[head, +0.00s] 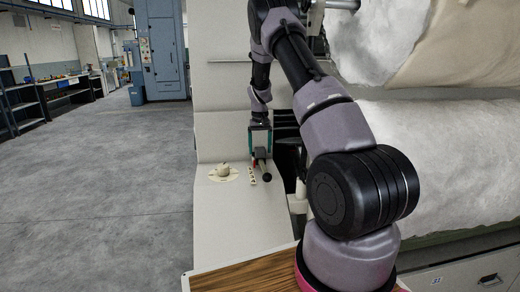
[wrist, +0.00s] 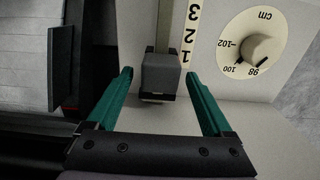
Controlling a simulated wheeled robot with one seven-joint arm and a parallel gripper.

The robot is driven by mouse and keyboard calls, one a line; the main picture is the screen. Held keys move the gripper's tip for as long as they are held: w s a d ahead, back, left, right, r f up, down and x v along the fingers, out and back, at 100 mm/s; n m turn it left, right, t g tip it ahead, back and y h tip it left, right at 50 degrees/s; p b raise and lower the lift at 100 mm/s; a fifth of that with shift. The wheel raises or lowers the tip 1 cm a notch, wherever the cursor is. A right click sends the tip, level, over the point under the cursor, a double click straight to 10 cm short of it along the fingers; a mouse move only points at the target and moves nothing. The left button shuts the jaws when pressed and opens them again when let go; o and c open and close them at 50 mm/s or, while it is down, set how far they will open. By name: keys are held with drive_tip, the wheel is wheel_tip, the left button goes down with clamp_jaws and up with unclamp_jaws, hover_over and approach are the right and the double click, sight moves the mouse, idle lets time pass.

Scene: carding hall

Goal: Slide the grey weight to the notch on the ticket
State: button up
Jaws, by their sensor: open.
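The grey weight (wrist: 161,74) is a small block on a narrow bar (wrist: 163,35) that runs up the wrist view. My gripper (wrist: 159,76) is open. Its two teal fingers stand one on each side of the weight, with a gap on both sides. In the head view my gripper (head: 260,140) is over the narrow ledge, and the weight cannot be clearly told there.
A round cream dial (wrist: 276,43) marked in cm, with a knob, is right of the ticket. White fleece rolls (head: 450,155) stand at right. The concrete floor (head: 100,190) at left is clear.

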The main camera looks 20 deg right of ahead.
wheel_tip(320, 180, up, 11)
drive_tip(key=shift+f, duration=0.2)
idle(0.5)
wheel_tip(320, 180, up, 13)
drive_tip(key=t+y, duration=0.1)
drive_tip(key=t, duration=0.1)
hover_over(260, 148)
drive_tip(key=s+a, duration=0.3)
drive_tip(key=s, duration=0.5)
drive_tip(key=s+a+r+m+t, duration=0.1)
drive_tip(key=s+a+r, duration=0.2)
drive_tip(key=s+r, duration=0.5)
drive_tip(key=s+a+t, duration=0.2)
drive_tip(key=s, duration=0.9)
drive_tip(key=s+a+r+t+y, duration=0.1)
drive_tip(key=s+a+t, duration=0.1)
drive_tip(key=s, duration=1)
drive_tip(key=shift+a+m, duration=0.4)
drive_tip(key=shift+a, duration=0.25)
drive_tip(key=shift+w+r, duration=0.1)
